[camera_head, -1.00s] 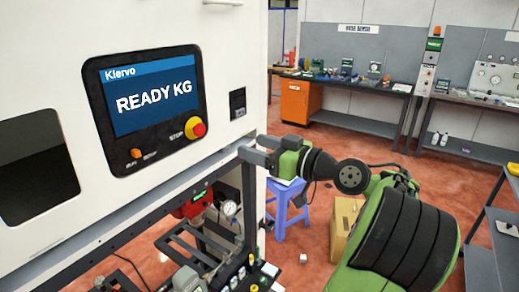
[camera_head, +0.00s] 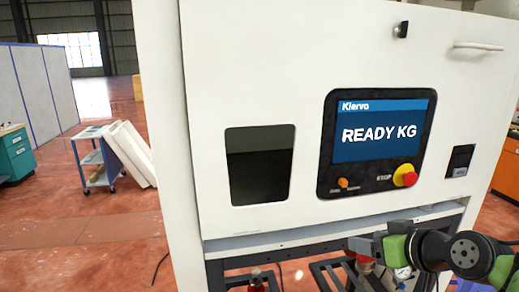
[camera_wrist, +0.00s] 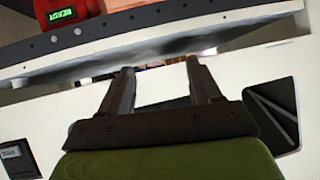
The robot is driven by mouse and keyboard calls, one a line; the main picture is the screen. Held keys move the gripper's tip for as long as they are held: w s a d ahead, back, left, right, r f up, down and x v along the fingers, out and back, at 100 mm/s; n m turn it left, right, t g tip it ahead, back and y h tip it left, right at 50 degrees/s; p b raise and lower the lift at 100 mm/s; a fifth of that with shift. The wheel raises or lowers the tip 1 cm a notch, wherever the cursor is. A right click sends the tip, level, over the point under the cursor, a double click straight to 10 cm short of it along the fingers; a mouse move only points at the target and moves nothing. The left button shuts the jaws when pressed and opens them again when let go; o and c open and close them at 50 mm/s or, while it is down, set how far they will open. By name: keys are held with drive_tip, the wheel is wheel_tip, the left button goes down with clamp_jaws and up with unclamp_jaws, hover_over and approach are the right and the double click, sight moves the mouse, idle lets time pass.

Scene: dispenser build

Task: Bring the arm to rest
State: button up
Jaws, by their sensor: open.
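My gripper (camera_head: 356,246) shows at the lower right of the head view, below the machine's screen and in front of its lower edge. The green and black arm runs off to the right. In the wrist view my gripper (camera_wrist: 160,70) has two dark fingers standing apart with nothing between them. A white machine panel lies behind them. The fingertips overlap a pale ledge in that picture; I cannot tell whether they touch it.
The white machine (camera_head: 230,60) fills the middle, with a screen (camera_head: 381,131) reading "READY KG", a red stop button (camera_head: 405,176) and a dark window (camera_head: 260,165). A dark frame stands below. A blue cart (camera_head: 98,160) stands left on open red floor.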

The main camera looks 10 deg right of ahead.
drive_tip(key=s+a+f+g+h, duration=0.1)
drive_tip(key=s+a+f+g, duration=0.15)
drive_tip(key=a, duration=0.45)
drive_tip(key=s+a+f+g, duration=0.1)
drive_tip(key=s+a+f, duration=0.15)
drive_tip(key=a, duration=0.35)
drive_tip(key=s+a+f+m+g+h, duration=0.1)
drive_tip(key=s+a+f+g, duration=0.1)
drive_tip(key=s, duration=1.2)
drive_tip(key=shift+a+f, duration=0.3)
drive_tip(key=shift+a, duration=0.35)
drive_tip(key=shift+s, duration=0.1)
